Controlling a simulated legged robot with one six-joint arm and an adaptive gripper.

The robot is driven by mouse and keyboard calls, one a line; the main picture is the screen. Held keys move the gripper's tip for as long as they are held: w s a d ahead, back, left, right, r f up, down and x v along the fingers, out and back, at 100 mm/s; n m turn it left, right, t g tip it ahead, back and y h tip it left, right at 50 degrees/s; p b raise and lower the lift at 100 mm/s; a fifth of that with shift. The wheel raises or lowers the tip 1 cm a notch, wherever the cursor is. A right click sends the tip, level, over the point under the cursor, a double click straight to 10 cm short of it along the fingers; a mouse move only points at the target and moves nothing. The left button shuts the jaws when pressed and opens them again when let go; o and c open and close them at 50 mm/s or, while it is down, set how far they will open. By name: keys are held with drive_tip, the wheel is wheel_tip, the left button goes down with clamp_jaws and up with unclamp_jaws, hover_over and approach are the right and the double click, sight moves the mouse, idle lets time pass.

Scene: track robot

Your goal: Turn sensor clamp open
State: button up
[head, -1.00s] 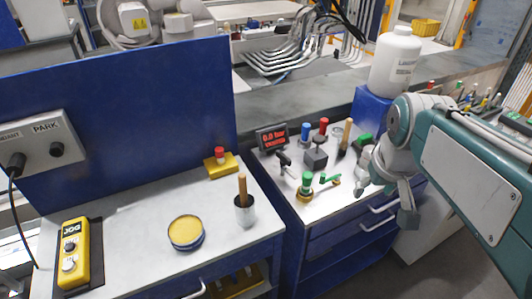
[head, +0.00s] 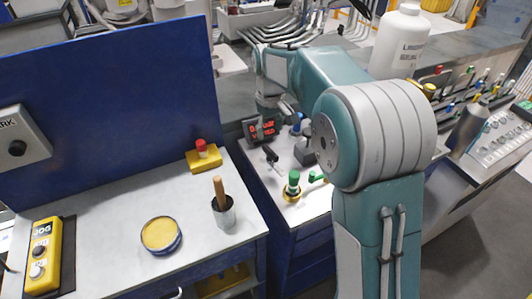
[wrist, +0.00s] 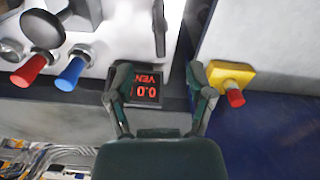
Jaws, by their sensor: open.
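My gripper (wrist: 160,78) is open and empty in the wrist view, its two fingers apart on either side of the pressure display (wrist: 148,86). In the head view the display (head: 262,129) has lit red text, and my wrist hangs just above and behind it. A black lever-like handle (head: 270,155) stands on the white bench top in front of the display; it also shows in the wrist view (wrist: 160,28), beyond the fingertips. This may be the sensor clamp handle, but I cannot be sure. My gripper does not appear to touch it.
A green-capped brass fitting (head: 293,186) with a green lever stands nearer the front. Red (wrist: 31,69) and blue (wrist: 74,72) handles lie left in the wrist view. A yellow block with a red button (head: 203,156) sits left. My arm hides the bench's right side.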

sight(270, 150)
wheel_tip(270, 150, down, 10)
drive_tip(key=shift+f, duration=0.1)
idle(0.4)
clamp_jaws()
